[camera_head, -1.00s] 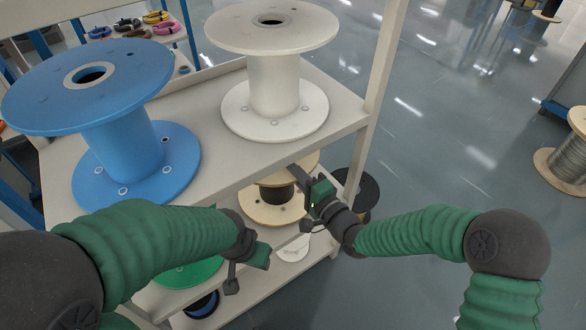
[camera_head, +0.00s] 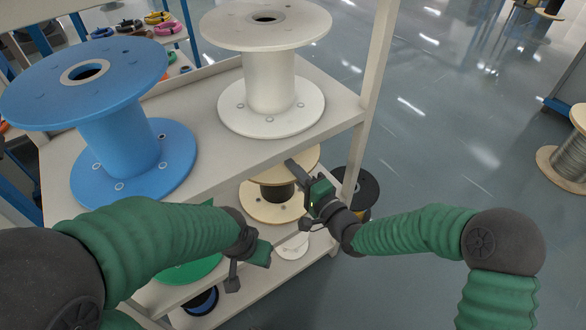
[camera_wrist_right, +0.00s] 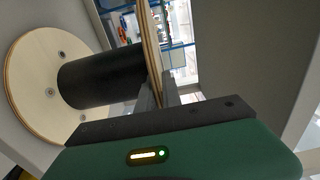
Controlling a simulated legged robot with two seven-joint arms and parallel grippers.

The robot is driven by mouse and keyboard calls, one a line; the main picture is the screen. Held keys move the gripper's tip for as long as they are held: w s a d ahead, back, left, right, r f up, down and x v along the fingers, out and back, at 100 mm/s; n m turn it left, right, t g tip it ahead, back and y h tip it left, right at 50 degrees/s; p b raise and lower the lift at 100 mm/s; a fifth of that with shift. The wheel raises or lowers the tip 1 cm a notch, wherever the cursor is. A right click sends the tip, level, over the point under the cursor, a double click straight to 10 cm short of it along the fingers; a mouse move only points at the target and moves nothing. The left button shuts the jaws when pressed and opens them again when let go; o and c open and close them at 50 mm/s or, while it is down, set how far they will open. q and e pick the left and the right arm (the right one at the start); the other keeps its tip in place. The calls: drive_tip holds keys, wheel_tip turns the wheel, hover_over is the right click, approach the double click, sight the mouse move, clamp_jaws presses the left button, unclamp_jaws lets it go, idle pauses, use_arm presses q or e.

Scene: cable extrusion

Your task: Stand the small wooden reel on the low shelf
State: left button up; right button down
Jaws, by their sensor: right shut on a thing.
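The small wooden reel (camera_head: 262,212) has pale wood flanges and a black core. It is upright at the low shelf (camera_head: 292,232), under the upper shelf, whose edge hides part of its top flange. My right gripper (camera_head: 296,170) is shut on the rim of the top flange. In the right wrist view, the flange edge is between the fingers (camera_wrist_right: 160,94), and the reel's other flange (camera_wrist_right: 28,88) is close to a grey surface. I cannot tell whether it touches the shelf. My left gripper (camera_head: 247,268) is in front of the shelves, apart from the reel; its jaws are unclear.
A blue reel (camera_head: 120,145) and a white reel (camera_head: 268,82) stand on the upper shelf (camera_head: 215,165). A shelf post (camera_head: 372,95) rises just right of the reel. A green reel (camera_head: 190,271) is at lower left. A dark reel (camera_head: 360,185) stands behind the post.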

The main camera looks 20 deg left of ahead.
drive_tip(key=shift+f, duration=0.15)
drive_tip(key=c, duration=1.4)
unclamp_jaws()
drive_tip(key=shift+a, duration=0.1)
drive_tip(key=shift+c, duration=0.2)
drive_tip(key=shift+f, duration=0.15)
